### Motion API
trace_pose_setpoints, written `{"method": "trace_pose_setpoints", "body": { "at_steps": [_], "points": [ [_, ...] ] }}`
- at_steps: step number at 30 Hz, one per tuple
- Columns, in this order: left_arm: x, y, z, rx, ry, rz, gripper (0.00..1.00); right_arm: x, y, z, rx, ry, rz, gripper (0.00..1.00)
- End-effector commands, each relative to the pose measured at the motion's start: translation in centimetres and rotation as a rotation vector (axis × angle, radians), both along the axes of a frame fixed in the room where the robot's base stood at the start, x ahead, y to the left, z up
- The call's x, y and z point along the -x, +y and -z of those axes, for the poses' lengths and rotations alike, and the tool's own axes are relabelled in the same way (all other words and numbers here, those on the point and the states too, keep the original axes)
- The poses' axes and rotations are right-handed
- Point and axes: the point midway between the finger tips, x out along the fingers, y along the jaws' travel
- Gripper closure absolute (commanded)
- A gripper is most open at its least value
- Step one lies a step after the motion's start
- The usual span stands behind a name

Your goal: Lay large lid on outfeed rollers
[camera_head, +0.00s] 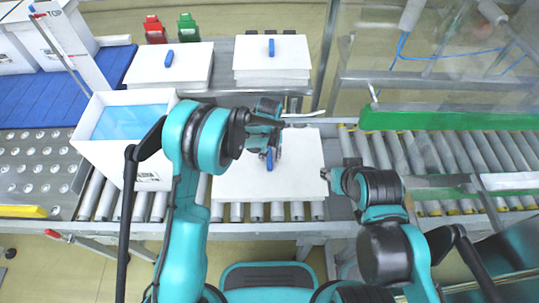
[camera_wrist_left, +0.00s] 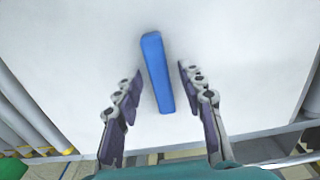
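A large white lid (camera_head: 295,180) with a blue handle (camera_head: 270,159) lies flat on the rollers in the middle of the head view. My left gripper (camera_head: 272,150) is over the lid at the handle. In the left wrist view the lid (camera_wrist_left: 235,60) fills most of the picture. The open fingers of the left gripper (camera_wrist_left: 160,68) stand on both sides of the blue handle (camera_wrist_left: 158,75), with gaps visible beside it. My right gripper (camera_head: 326,174) is beside the lid's right edge; its finger opening is too small to tell.
An open white box (camera_head: 100,155) with a blue liner (camera_head: 128,122) stands on the rollers at left. White lids with blue handles lie in stacks (camera_head: 165,75) and (camera_head: 270,75) behind. Red and green bins (camera_head: 155,30) stand farther back. The rollers at right (camera_head: 450,155) are mostly clear, beside a green rail (camera_head: 440,119).

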Motion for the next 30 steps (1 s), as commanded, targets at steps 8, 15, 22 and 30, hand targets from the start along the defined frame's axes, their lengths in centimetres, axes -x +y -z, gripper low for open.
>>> {"method": "trace_pose_setpoints", "body": {
  "at_steps": [8,15,22,30],
  "points": [
    [0.0,0.0,-0.4,0.000,0.000,0.000,0.61,0.0,0.0,-0.4,0.000,0.000,0.000,0.60],
    [0.0,0.0,-4.6,0.000,0.000,0.000,0.61,0.0,0.0,-1.9,0.000,0.000,0.000,0.60],
    [0.0,0.0,-9.6,0.000,0.000,0.000,0.61,0.0,0.0,-3.5,0.000,0.000,0.000,0.60],
    [0.0,0.0,-12.3,0.000,0.000,0.000,0.61,0.0,0.0,-4.2,0.000,0.000,0.000,0.60]
  ]
}}
